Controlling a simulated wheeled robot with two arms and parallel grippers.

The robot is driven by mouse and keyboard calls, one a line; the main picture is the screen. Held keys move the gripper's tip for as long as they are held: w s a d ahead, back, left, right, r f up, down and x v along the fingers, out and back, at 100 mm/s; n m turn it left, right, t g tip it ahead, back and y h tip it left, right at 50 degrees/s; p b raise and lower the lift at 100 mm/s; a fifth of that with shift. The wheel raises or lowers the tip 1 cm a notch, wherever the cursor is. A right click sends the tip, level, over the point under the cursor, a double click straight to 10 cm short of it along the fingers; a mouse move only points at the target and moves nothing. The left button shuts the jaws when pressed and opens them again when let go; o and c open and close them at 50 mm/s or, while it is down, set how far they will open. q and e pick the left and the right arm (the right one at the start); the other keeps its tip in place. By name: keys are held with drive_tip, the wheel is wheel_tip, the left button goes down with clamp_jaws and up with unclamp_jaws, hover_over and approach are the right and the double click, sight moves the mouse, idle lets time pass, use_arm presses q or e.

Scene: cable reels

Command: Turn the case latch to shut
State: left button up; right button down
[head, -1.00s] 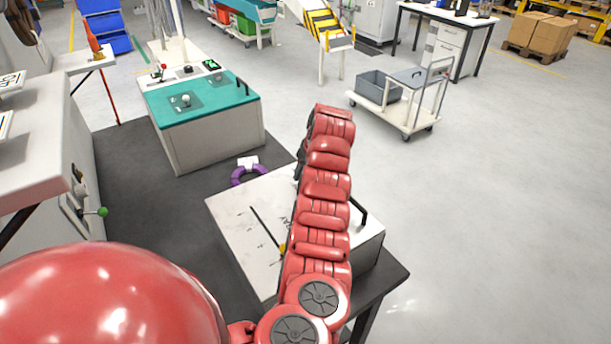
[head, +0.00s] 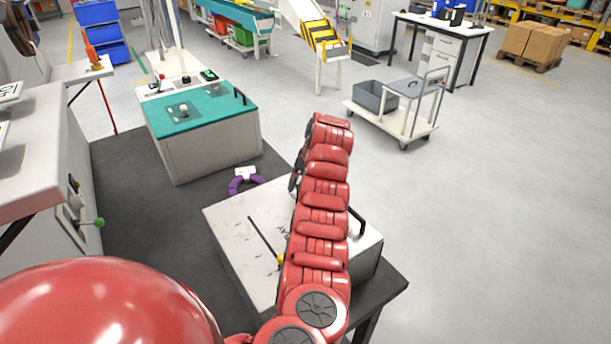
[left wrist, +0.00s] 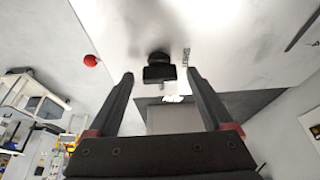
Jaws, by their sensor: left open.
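The white case (head: 236,223) sits on the dark table, with a slot and yellow knob (head: 281,261) on its top and a black handle (head: 357,220) on its right side. My red left arm lies across the case in the head view and hides part of its top; its gripper is mostly hidden there. In the left wrist view my left gripper (left wrist: 160,74) is open, its two fingers apart. A black knob-like part (left wrist: 158,68), likely the latch, shows on a pale surface between the fingertips, with no visible contact. Small dark lettering is beside it. My right gripper is not in view.
A purple ring (head: 246,184) with a white tag lies behind the case. A teal-topped box (head: 205,110) stands further back. A green-knobbed lever (head: 97,223) is at left. A red ball (left wrist: 90,60) shows in the wrist view. Open floor lies right of the table.

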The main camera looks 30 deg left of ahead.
use_arm(q)
drive_tip(key=shift+d+r, duration=0.1)
drive_tip(key=shift+r, duration=0.2)
drive_tip(key=b+v, duration=0.3)
drive_tip(key=v, duration=1.3)
drive_tip(key=shift+d+r, duration=0.25)
drive_tip(key=shift+s, duration=0.1)
